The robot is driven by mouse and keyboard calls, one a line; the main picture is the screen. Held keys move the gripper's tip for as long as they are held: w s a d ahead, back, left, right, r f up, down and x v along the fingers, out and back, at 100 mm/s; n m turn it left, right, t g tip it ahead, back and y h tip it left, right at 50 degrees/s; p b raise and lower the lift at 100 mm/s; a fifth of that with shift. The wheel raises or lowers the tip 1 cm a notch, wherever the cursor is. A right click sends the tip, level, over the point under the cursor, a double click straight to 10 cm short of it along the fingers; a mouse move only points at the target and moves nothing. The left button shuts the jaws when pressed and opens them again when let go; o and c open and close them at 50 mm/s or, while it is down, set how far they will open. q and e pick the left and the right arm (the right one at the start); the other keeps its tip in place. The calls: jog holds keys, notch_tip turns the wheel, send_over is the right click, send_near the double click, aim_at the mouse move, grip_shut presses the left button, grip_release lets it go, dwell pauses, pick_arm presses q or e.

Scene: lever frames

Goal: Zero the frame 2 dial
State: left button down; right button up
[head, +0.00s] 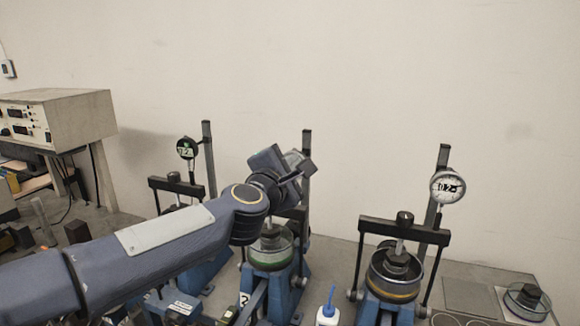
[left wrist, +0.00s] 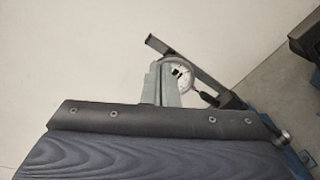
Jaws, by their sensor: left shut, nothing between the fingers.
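Frame 2 (head: 278,285) is the middle lever frame, with a blue base and a tag reading 2. Its dial (left wrist: 184,70) has a white round face and shows in the left wrist view, partly covered by my fingers. In the head view my left gripper hides most of that dial. My left gripper (head: 303,168) is shut and empty, with its fingertips at or just in front of the dial face; I cannot tell whether they touch. The fingers also show in the left wrist view (left wrist: 162,82). The dial's reading cannot be made out. My right gripper is out of view.
Another frame with a dark-faced dial (head: 187,148) stands to the left, partly behind my arm. A frame with a white dial (head: 447,187) stands to the right. A white bottle (head: 327,315) is at the front, and a glass dish (head: 527,300) is at far right.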

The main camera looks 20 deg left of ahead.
pick_arm(q)
jog(key=a+f+m+b, duration=0.2)
jog(key=f+m, duration=0.3)
jog(key=m, duration=0.7)
jog(key=a+f+m+b, duration=0.15)
jog(key=f+m, duration=0.35)
jog(key=m, duration=0.7)
jog(key=shift+w+r+b, duration=0.15)
jog(key=shift+w+b, duration=0.05)
jog(key=shift+w, duration=1.3)
jog(key=shift+w+r+b, duration=0.15)
jog(key=shift+w+b, duration=0.05)
jog(key=shift+w, duration=1.25)
jog(key=shift+r+p, duration=0.4)
jog(key=shift+r, duration=0.1)
